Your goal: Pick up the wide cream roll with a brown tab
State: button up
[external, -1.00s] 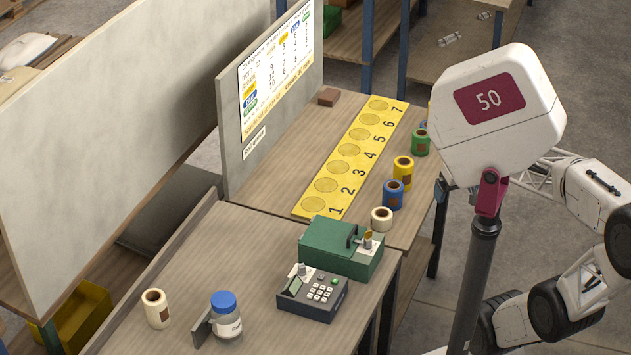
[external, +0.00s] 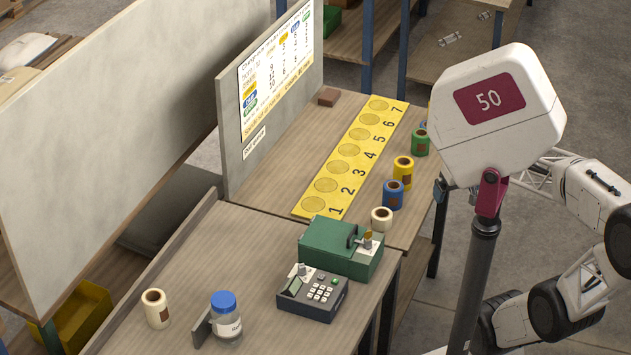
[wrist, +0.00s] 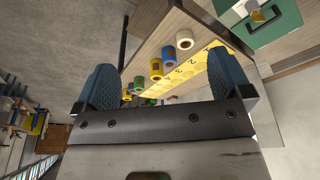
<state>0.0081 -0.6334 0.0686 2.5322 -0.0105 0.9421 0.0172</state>
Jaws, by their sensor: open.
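Two cream rolls with brown tabs are in the external view. The taller, wider cream roll (external: 157,310) stands upright on the near table at lower left, its brown tab facing the camera. A shorter cream roll (external: 381,219) stands at the near end of a row of rolls; a cream roll also shows in the wrist view (wrist: 185,38). My gripper (wrist: 159,65) is open and empty in the wrist view, its blue fingers wide apart and away from the rolls. In the external view it is mostly hidden behind the sign.
Blue (external: 393,195), yellow (external: 403,172) and green (external: 420,142) rolls line the table edge beside a numbered yellow strip (external: 327,187). A blue-lidded jar (external: 226,316), a keypad device (external: 311,294) and a green box (external: 341,246) stand on the near table. The 50 sign (external: 497,110) blocks part of the view.

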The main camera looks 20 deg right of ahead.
jog(key=w+a+f+m+g+y, duration=0.1)
jog(key=w+a+m+y, duration=0.3)
jog(key=a, duration=0.9)
jog(key=w+a+f+m+g+y, duration=0.1)
jog(key=w+a+f+y, duration=0.15)
jog(key=w+a, duration=0.7)
jog(key=w+a+m+g+y, duration=0.15)
jog(key=a+y, duration=0.25)
jog(key=a, duration=1.3)
jog(key=m+t+y, duration=0.1)
jog(key=m+y, duration=0.2)
jog(key=m, duration=0.9)
send_near(156, 309)
notch_tip(156, 309, down, 2)
jog(key=w, duration=0.3)
jog(key=shift+a+f+n, duration=0.15)
jog(key=shift+a+n, duration=0.1)
jog(key=shift+a, duration=0.2)
jog(key=shift+x, duration=1.3)
jog(key=shift+a, duration=0.1)
